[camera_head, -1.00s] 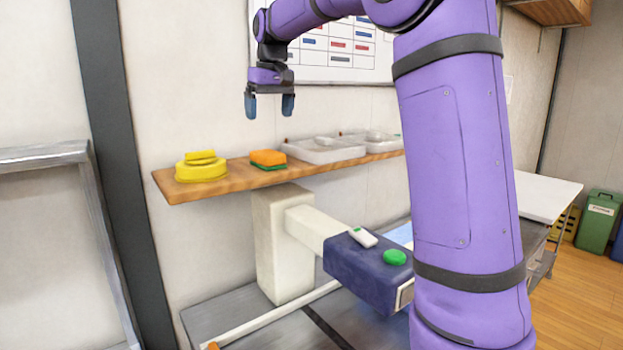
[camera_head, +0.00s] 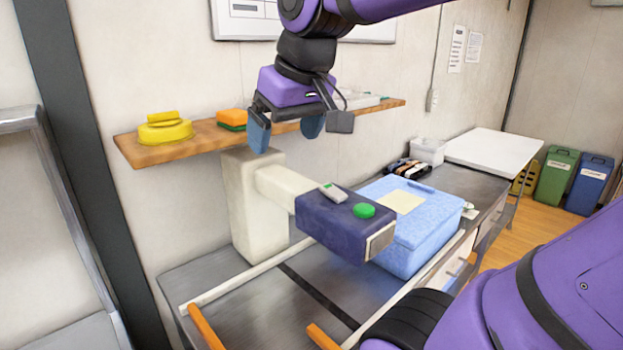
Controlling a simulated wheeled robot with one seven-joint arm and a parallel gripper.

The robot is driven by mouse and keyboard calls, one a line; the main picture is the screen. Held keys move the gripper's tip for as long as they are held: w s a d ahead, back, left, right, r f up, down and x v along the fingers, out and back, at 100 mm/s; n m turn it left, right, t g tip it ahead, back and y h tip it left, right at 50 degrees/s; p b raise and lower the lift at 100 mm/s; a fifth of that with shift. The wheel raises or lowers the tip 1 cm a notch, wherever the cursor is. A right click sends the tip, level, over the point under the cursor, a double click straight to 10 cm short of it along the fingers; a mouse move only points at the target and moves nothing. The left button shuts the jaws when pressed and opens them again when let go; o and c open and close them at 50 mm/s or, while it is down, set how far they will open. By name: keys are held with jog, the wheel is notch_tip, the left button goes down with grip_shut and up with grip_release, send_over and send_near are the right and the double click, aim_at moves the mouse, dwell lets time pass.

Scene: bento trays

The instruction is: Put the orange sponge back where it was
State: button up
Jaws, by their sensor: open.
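The orange sponge (camera_head: 232,117) has a green underside and lies on the wooden shelf (camera_head: 205,143), right of a yellow round object (camera_head: 165,129). My gripper (camera_head: 285,134) points down with its two blue fingertips apart and nothing between them. In the picture it is to the right of the sponge, in front of the shelf, and does not touch the sponge. The arm covers the shelf's middle and part of the trays behind it.
A dark blue block (camera_head: 336,225) on a pale arm carries a green button (camera_head: 364,210) and a white remote-like item (camera_head: 332,193). Green (camera_head: 557,176) and blue bins (camera_head: 588,184) stand farther right.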

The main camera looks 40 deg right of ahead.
jog(key=s+f, duration=0.5)
jog(key=s, duration=0.1)
jog(key=shift+s+a+f+t, duration=0.15)
jog(key=shift+a+f+t, duration=0.15)
jog(key=shift+a+t, duration=0.1)
